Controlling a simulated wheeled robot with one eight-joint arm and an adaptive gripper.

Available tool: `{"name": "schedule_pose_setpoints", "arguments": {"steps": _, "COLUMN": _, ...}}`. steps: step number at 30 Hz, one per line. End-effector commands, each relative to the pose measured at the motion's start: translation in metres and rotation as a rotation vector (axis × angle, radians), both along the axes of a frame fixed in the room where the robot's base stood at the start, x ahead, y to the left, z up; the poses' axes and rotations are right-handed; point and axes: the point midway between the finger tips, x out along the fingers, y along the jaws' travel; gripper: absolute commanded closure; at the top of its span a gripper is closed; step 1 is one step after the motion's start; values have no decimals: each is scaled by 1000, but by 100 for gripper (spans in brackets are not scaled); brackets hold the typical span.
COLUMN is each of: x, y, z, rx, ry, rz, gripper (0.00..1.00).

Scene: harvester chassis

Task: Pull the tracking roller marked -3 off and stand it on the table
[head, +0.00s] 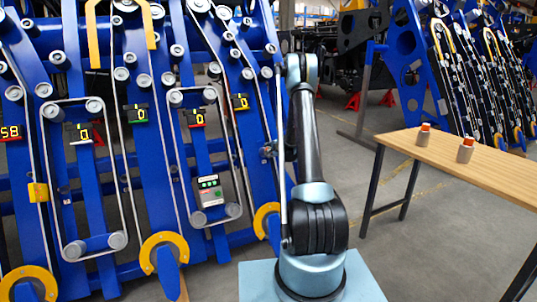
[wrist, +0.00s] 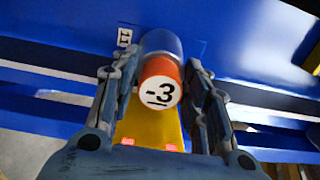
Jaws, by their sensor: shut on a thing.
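The tracking roller marked -3 (wrist: 160,92) shows in the wrist view, with a white end face and an orange-red band. Its grey-blue body runs back to the blue beam (wrist: 240,45), and it appears to be on its mount there. My gripper (wrist: 163,100) has one finger on each side of the roller and is shut on it. In the head view my gripper (head: 268,150) is small beside the blue frame, and I cannot make out the roller there. The wooden table (head: 500,172) stands at the right.
The table's front right part is bare. Belts, pulleys and small displays cover the blue frame (head: 95,200) at the left. A yellow part (wrist: 150,125) lies below the roller.

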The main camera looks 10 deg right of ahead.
Motion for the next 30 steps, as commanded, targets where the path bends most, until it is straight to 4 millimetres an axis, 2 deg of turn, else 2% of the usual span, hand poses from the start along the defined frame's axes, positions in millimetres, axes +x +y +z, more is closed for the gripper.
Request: {"name": "schedule_pose_setpoints", "arguments": {"steps": 30, "x": -27, "y": -8, "z": 16, "rx": 1, "ry": 1, "rz": 0, "gripper": 90}}
